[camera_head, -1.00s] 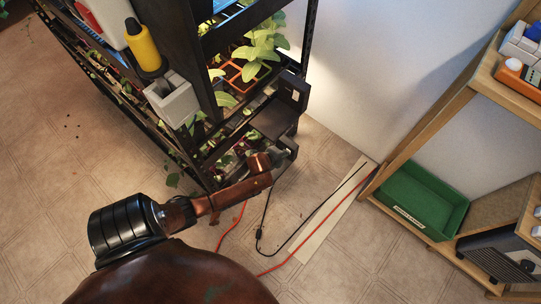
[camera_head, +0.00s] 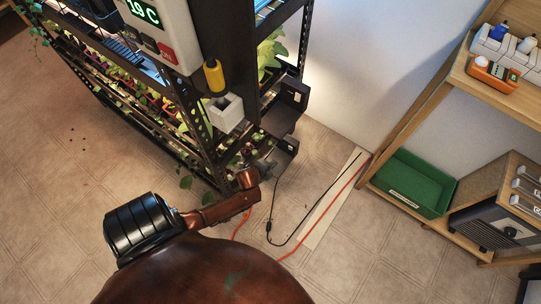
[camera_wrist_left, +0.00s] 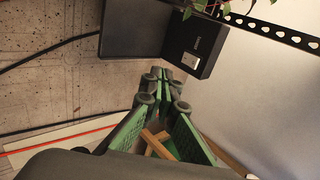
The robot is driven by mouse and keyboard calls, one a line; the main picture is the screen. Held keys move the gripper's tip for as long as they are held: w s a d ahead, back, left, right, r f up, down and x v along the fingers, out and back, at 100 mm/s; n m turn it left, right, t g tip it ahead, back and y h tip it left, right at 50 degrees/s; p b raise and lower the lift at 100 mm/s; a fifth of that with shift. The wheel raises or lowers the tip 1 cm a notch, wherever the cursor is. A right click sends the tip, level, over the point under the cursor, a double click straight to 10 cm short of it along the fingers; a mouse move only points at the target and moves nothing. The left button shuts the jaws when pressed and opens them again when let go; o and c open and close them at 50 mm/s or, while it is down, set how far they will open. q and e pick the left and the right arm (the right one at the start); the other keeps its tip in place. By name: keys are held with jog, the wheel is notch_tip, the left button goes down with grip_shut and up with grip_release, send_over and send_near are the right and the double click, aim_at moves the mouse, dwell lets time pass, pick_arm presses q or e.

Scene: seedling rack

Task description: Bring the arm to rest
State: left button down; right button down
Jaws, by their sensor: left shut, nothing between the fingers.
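My left arm comes in low in the head view, with a black ribbed joint and a copper-brown link. Its left gripper (camera_head: 268,166) is small and partly hidden there, beside the lower right corner of the dark plant rack (camera_head: 205,150). In the left wrist view the green-sided fingers of the left gripper (camera_wrist_left: 165,80) meet at their tips, with nothing held. Past the tips is a black box (camera_wrist_left: 195,45). I cannot tell whether the fingers touch it. My right gripper is in neither view.
A wooden shelf (camera_head: 425,105) with a green tray (camera_head: 412,183) stands at the right. A black cable (camera_head: 305,222) and a red cable (camera_head: 325,215) lie on the floor. A yellow bottle (camera_head: 214,76) and grey cup (camera_head: 225,112) are on the rack's side.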

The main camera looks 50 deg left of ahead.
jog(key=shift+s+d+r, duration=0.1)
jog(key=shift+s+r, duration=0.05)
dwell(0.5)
